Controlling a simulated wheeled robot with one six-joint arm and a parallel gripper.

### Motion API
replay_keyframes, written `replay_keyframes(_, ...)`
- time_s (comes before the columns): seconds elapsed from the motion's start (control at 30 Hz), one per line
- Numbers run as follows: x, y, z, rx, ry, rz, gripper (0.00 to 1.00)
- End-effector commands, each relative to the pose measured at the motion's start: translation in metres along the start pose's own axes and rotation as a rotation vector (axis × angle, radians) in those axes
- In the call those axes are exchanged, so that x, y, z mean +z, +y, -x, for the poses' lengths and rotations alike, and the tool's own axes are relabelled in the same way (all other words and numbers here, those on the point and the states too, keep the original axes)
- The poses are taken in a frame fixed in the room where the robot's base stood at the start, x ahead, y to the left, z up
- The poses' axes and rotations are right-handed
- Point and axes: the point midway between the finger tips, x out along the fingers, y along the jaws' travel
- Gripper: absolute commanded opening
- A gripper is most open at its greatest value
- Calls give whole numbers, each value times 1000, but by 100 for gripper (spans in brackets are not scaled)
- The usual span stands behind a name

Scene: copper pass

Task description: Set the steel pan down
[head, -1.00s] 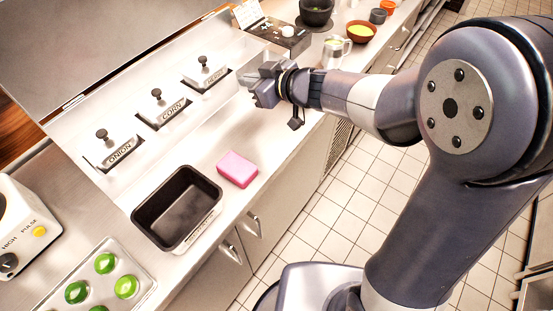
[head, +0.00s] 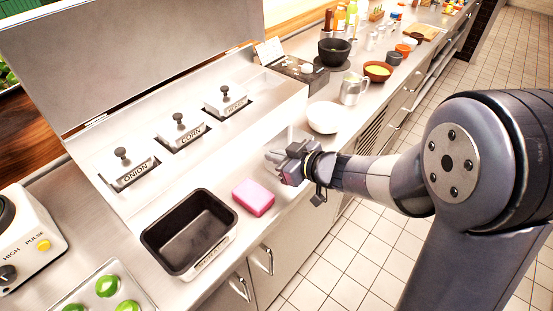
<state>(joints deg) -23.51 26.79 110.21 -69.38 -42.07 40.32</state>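My gripper (head: 276,157) is over the front part of the counter, right of and a little beyond the pink sponge (head: 253,197). Its fingers point left. No pan shows between them, and I cannot tell how far apart they are. A dark, empty rectangular pan (head: 158,235) with a pale label on its front stands on the counter left of the sponge. I cannot tell whether it is steel. Inserts labelled ONION (head: 133,175) and CORN (head: 184,137), and a third (head: 228,105) with an unclear label, sit in the white-topped unit (head: 170,190), each with a knob.
A white bowl (head: 323,117) stands just beyond my gripper, with a metal jug (head: 353,88) and a bowl of yellow food (head: 377,70) farther back. A blender base (head: 25,245) and a tray of green slices (head: 140,295) are at left. Some counter around the sponge is bare.

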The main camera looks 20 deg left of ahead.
Motion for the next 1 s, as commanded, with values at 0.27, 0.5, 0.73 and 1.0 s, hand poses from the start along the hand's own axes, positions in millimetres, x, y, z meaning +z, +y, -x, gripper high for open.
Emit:
replay_keyframes(0.27, 1, 0, 0, 0, 1, 1, 0)
replay_keyframes(0.5, 4, 0, -2, 0, 0, 1, 12)
replay_keyframes(0.73, 4, 0, -2, 0, 0, 0, 24)
replay_keyframes(1.0, 0, 1, 4, 2, 1, 0, 24)
